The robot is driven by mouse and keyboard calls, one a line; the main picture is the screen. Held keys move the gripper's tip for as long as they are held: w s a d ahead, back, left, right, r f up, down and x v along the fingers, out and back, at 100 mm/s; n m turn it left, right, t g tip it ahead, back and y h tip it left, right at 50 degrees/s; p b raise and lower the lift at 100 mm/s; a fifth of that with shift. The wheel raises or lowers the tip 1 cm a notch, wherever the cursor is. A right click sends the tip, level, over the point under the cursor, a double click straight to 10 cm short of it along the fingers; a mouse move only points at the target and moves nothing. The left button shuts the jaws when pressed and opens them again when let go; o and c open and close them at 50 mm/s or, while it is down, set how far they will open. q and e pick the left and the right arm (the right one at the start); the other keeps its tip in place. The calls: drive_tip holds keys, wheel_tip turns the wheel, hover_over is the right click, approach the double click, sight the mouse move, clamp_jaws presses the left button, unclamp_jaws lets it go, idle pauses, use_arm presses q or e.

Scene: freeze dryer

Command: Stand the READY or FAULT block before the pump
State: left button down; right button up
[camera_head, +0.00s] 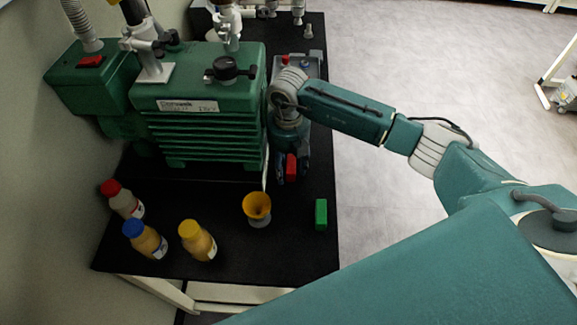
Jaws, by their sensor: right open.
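The green pump (200,115) stands on the black table against the wall. A red block (291,167) is at the pump's right front side. My right gripper (291,178) points down there, open, with its fingers on either side of the red block; whether they touch it is too small to tell. A green block (321,214) stands apart near the table's right edge, in front of the gripper. No lettering on the blocks is readable. My left gripper is out of view.
An orange funnel-like cup (257,206) stands left of the green block. Bottles with red (122,199), blue (145,239) and yellow (198,240) caps stand at the front left. A grey box with red and blue knobs (297,66) is behind my right wrist.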

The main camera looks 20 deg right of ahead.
sight(288, 166)
drive_tip(key=shift+r, duration=0.3)
drive_tip(key=shift+w+r, duration=0.1)
drive_tip(key=shift+r, duration=0.25)
wheel_tip(288, 166, up, 11)
drive_tip(key=b, duration=0.2)
drive_tip(key=shift+b, duration=0.3)
